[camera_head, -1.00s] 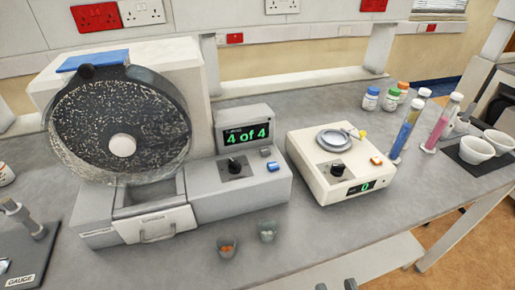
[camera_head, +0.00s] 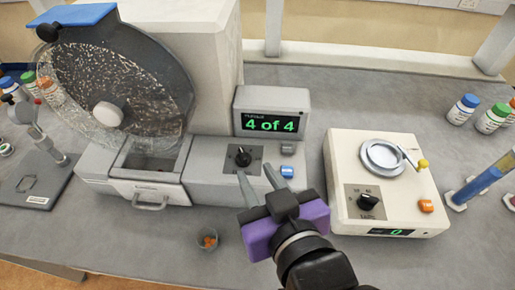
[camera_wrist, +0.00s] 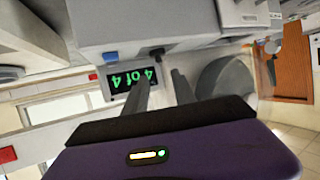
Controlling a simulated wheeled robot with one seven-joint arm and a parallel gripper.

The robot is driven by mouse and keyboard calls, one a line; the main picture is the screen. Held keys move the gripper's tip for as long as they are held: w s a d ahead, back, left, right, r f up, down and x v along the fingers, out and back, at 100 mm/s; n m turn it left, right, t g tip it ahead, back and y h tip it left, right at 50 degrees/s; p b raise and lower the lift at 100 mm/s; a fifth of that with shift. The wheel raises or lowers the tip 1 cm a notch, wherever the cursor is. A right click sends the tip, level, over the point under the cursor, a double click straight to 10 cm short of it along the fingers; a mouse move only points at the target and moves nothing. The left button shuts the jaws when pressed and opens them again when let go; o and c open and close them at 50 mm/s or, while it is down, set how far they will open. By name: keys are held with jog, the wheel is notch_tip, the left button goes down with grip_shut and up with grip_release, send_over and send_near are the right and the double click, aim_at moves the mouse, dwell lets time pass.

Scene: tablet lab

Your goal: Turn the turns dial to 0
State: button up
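The turns dial (camera_head: 243,157) is a black knob on the grey panel of the drum machine, left of centre in the head view. Its pointer direction is too small to read surely. The display (camera_head: 270,124) behind it reads "4 of 4" in green. My gripper (camera_head: 257,174), with a purple body, is just in front of and right of the dial in the picture, its two grey fingers apart and empty. In the wrist view the dial (camera_wrist: 157,53) shows small beyond the fingertips, beside the upside-down display (camera_wrist: 132,81).
A grey button (camera_head: 288,148) and a blue button (camera_head: 287,171) sit right of the dial, close to my fingers. The clear drum (camera_head: 150,85) stands to the left. A cream device (camera_head: 345,175) with its own black knob (camera_head: 368,202) is to the right.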

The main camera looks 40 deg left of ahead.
aim_at(243, 154)
jog(key=x, duration=0.7)
jog(key=shift+w+a+f, duration=0.15)
jog(key=shift+a+f, duration=0.05)
jog(key=shift+f, duration=0.1)
grip_shut()
